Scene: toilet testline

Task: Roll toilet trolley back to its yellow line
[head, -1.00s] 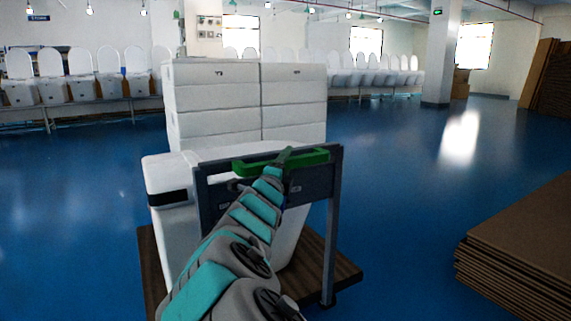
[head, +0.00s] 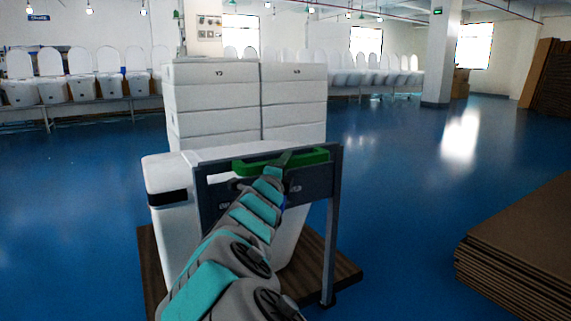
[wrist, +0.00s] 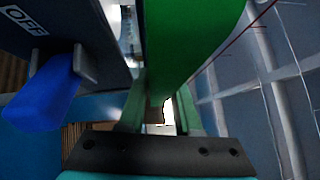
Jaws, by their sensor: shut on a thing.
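The toilet trolley has a dark metal frame (head: 335,225), a brown wood-look deck (head: 335,265) and a green handle (head: 250,165) across its top. A white toilet (head: 172,215) stands on the deck behind the frame. In the wrist view the green handle (wrist: 185,40) runs between my gripper's fingers (wrist: 158,112). A blue lever (wrist: 42,95) sits left of it, beside an "OFF" label (wrist: 25,18). My arm hides part of the frame and deck. No yellow line shows.
Stacked white boxes (head: 245,105) stand close behind the trolley. A pile of brown cardboard (head: 520,245) lies at the right. Toilets on benches (head: 75,85) line the back, and a white pillar (head: 440,60) stands back right. Blue floor (head: 400,200) is clear right of the trolley and at left.

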